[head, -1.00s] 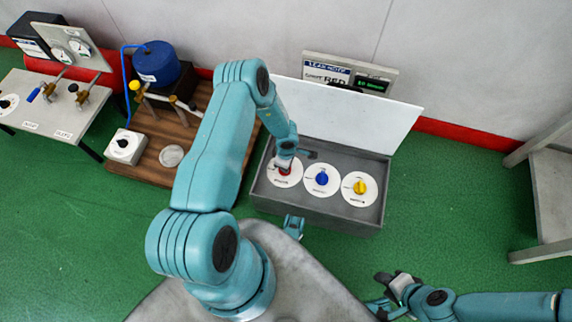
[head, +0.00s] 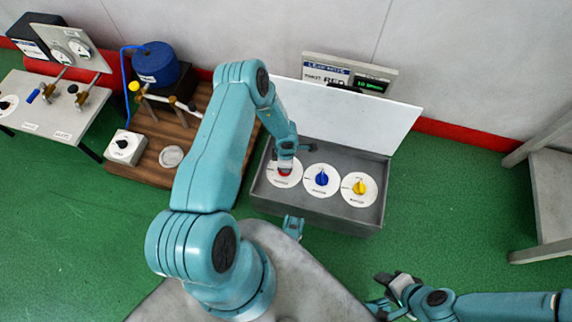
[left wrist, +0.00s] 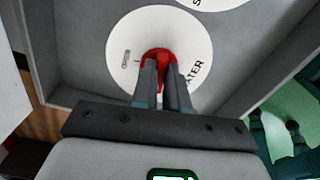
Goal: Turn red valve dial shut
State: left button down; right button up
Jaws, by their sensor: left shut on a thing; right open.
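The red valve dial (head: 284,170) sits on a round white plate (head: 275,177) at the left end of the row in an open grey box. In the left wrist view the red dial (left wrist: 158,56) stands at the middle of its white plate (left wrist: 124,38), with printed lettering partly hidden by the fingers. My left gripper (head: 286,160) reaches down onto the dial, and its two fingers (left wrist: 162,78) are closed on the red knob. My right gripper (head: 392,288) is open and empty at the lower right, away from the box.
A blue dial (head: 322,178) and a yellow dial (head: 360,187) stand right of the red one. The raised white lid (head: 350,115) is behind them. A sign with a green display (head: 371,84) stands at the back. A wooden board with a blue tank (head: 155,63) is left.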

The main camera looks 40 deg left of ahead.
pick_arm(q)
jog(key=c, duration=1.1)
grip_release()
jog(key=shift+c, duration=0.2)
notch_tip(320, 180, up, 16)
jog(key=p, duration=0.7)
jog(key=shift+r, duration=0.15)
